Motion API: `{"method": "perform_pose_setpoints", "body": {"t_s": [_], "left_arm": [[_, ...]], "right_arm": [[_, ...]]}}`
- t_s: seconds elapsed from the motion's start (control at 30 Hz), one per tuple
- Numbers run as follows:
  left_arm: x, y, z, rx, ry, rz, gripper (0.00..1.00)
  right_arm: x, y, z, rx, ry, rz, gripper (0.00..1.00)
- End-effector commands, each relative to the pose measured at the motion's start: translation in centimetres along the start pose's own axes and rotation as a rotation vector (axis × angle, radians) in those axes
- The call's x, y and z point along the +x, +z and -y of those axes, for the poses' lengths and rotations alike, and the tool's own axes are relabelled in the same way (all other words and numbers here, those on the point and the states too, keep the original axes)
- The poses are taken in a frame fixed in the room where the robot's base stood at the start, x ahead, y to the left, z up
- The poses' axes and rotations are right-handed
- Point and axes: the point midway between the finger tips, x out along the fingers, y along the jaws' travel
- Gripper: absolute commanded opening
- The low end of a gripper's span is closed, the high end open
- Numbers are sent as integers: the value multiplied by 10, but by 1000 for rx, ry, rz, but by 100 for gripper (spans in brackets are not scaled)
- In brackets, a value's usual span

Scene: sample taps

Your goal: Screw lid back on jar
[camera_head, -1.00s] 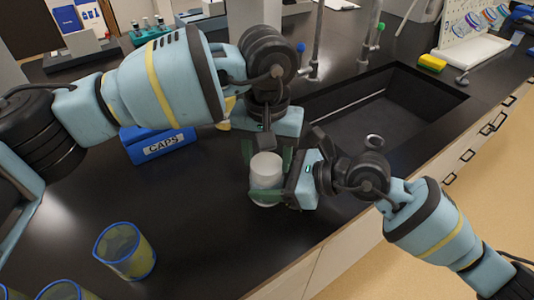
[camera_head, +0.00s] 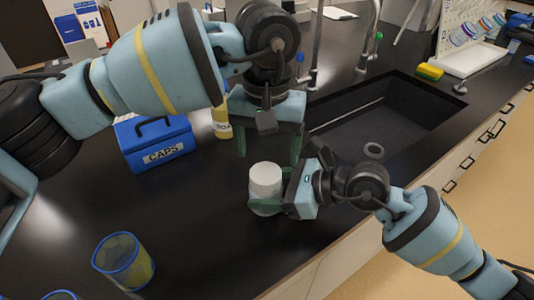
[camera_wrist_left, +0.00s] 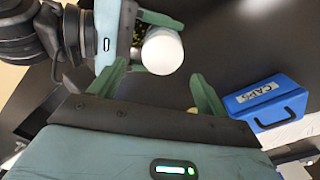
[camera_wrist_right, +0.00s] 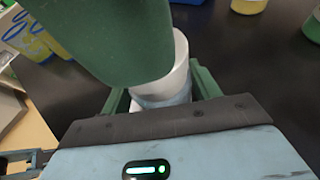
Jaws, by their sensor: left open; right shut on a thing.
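A jar (camera_head: 263,207) with a white lid (camera_head: 265,174) on its mouth is held upright just above or on the counter; I cannot tell which. Whether the lid is tight does not show. The lid also shows in the left wrist view (camera_wrist_left: 163,50) and in the right wrist view (camera_wrist_right: 180,62). My right gripper (camera_head: 266,206) is shut on the jar's body from the right. My left gripper (camera_head: 269,148) is open and empty, behind and above the lid, its fingers apart from it. A large green finger hides part of the lid in the right wrist view.
A blue CAPS box (camera_head: 155,143) stands on the counter at left, with a yellow bottle (camera_head: 221,122) beside it. A blue-rimmed cup (camera_head: 124,261) stands at front left. The sink (camera_head: 385,115) is at right, with a faucet behind it. Counter left of the jar is clear.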

Motion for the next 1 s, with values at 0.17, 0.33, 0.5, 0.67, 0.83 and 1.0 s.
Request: {"method": "perform_pose_setpoints", "body": {"t_s": [0.17, 0.33, 0.5, 0.67, 0.83, 1.0], "left_arm": [[1, 0, 1, -1, -2, 1, 75], [1, 0, 1, -38, -3, 2, 68], [-1, 0, 1, -207, -4, 2, 68], [-5, 0, 1, -456, -4, 1, 68], [-8, 1, 1, -727, -5, 1, 68], [-12, 2, 1, -997, -6, 0, 68]], "right_arm": [[0, -1, 1, 1, -1, -2, 0], [0, -1, 1, 1, -2, -2, 0], [0, -1, 1, 1, -2, -2, 0], [-1, -1, 1, 1, -3, -2, 0], [-1, -1, 1, 1, -3, -2, 0], [-1, -1, 1, 1, -3, -1, 0]]}}
